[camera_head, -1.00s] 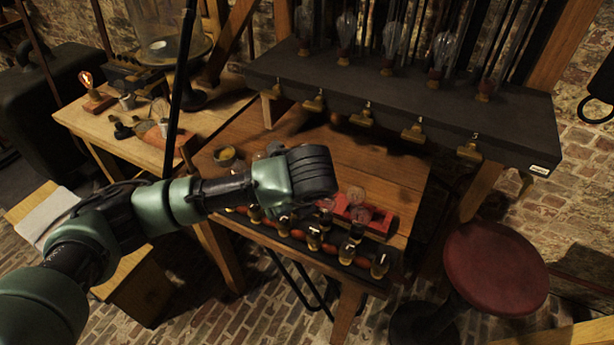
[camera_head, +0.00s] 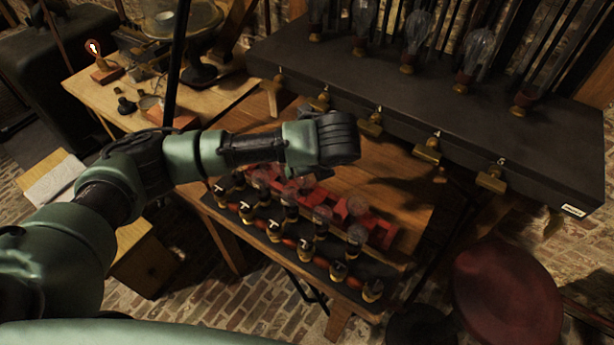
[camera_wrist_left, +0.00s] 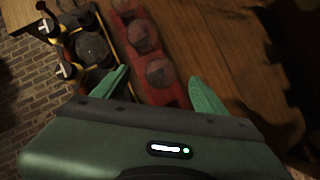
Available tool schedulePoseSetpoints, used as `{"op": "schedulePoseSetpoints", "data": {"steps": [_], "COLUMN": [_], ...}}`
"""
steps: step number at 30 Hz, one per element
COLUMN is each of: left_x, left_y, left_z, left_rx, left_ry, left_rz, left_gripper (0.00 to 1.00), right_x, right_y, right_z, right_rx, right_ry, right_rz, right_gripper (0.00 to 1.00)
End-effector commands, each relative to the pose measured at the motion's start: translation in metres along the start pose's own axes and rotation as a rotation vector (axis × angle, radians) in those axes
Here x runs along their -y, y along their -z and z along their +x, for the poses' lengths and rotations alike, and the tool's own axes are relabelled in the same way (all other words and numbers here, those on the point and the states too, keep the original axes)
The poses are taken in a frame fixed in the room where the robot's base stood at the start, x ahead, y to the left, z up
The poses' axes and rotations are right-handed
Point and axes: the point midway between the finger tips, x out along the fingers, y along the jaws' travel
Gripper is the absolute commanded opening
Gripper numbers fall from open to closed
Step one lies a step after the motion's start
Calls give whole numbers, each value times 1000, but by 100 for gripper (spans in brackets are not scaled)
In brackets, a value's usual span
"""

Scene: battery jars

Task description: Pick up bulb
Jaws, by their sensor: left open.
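Clear glass bulbs, one of them a bulb (camera_head: 357,234), stand in a red rack (camera_head: 385,238) on the wooden table. In the left wrist view, a round glass bulb (camera_wrist_left: 162,72) sits in the red rack (camera_wrist_left: 178,97), near the gap between my fingers. My left gripper (camera_wrist_left: 160,80) is open, with nothing between its fingers. Larger bulbs, such as this bulb (camera_head: 478,55), stand on the dark shelf. My right gripper is not in view.
A dark strip of small brass-and-black jars (camera_head: 338,270) lies along the table's front edge. The dark shelf (camera_head: 400,100) with brass clips overhangs the back. A red stool (camera_head: 508,290) stands at right. A lit bulb (camera_head: 93,47) stands on the left bench. Bare wood (camera_head: 395,185) is behind the rack.

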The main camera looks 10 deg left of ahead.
Motion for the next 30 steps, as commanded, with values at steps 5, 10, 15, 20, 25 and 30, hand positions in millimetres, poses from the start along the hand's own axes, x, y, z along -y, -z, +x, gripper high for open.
{"op": "schedulePoseSetpoints", "data": {"steps": [5, 10, 15, 20, 25, 30], "left_x": [0, 1, 2, 2, 2, 2], "left_y": [-3, -2, -2, -2, -2, -2], "left_z": [22, 46, 52, 52, 52, 52], "left_rx": [-1, 0, 1, 1, 1, 1], "left_ry": [-4, -1, 1, 2, 2, 2], "left_rz": [0, 1, 1, 1, 1, 1], "left_gripper": [72, 72, 72, 64, 17, 0], "right_x": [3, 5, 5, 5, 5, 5], "right_y": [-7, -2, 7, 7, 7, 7], "right_z": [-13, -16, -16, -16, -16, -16], "right_rx": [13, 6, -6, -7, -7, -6], "right_ry": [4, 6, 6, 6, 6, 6], "right_rz": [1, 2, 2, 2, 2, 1], "right_gripper": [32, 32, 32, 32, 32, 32]}}
